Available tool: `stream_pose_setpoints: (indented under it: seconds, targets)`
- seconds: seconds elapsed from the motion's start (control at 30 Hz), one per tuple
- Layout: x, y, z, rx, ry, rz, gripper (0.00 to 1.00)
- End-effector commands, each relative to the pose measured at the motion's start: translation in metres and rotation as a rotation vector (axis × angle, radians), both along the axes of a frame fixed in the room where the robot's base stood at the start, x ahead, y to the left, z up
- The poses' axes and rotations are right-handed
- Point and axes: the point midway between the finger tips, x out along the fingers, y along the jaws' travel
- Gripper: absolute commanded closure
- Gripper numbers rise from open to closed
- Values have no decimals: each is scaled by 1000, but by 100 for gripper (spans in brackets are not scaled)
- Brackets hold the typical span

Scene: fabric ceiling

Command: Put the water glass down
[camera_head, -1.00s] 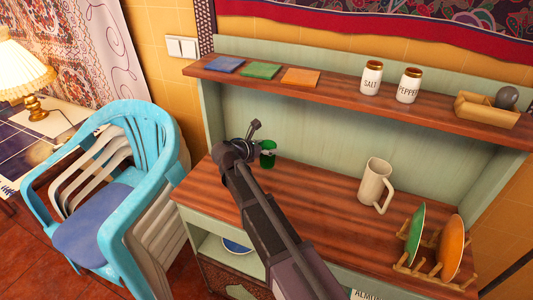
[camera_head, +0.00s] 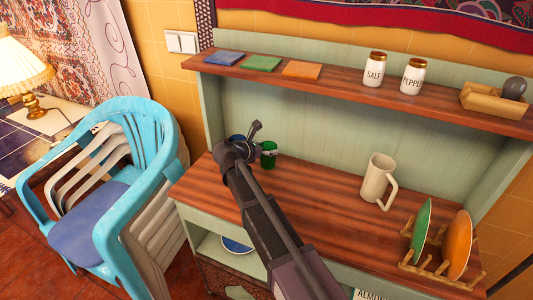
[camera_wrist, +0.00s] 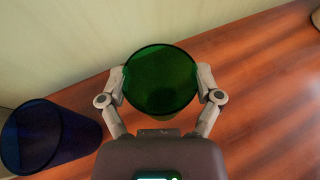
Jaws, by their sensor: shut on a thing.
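A green translucent glass (camera_head: 269,155) is upright at the back left of the wooden counter. In the wrist view, the same green glass (camera_wrist: 160,80) sits between the two fingers of my gripper (camera_wrist: 162,88), which is shut on its sides. In the head view, my gripper (camera_head: 257,148) is mostly hidden behind my arm. I cannot tell whether the glass base touches the counter (camera_head: 325,195). A dark blue glass (camera_wrist: 45,135) stands to the left in the wrist view, apart from the green one. It shows partly behind my wrist in the head view (camera_head: 236,138).
A cream mug (camera_head: 376,180) and a rack with a green plate (camera_head: 421,230) and an orange plate (camera_head: 456,245) stand to the right. A shelf (camera_head: 335,83) with shakers and coloured tiles overhangs the back. The counter between glass and mug is clear.

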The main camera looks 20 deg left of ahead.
Motion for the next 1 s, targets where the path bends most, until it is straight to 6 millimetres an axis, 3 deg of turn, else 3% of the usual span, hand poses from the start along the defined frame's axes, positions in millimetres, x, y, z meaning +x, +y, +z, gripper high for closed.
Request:
stream_pose_setpoints:
  seconds: [0.6, 0.63, 0.67, 1.0]
  targets:
    - [0, -1, -8, 0, 0, -1, 69]
    - [0, -1, -7, 0, 0, -1, 8]
    - [0, -1, -7, 0, 0, -1, 0]
    - [0, -1, -7, 0, 0, -1, 0]
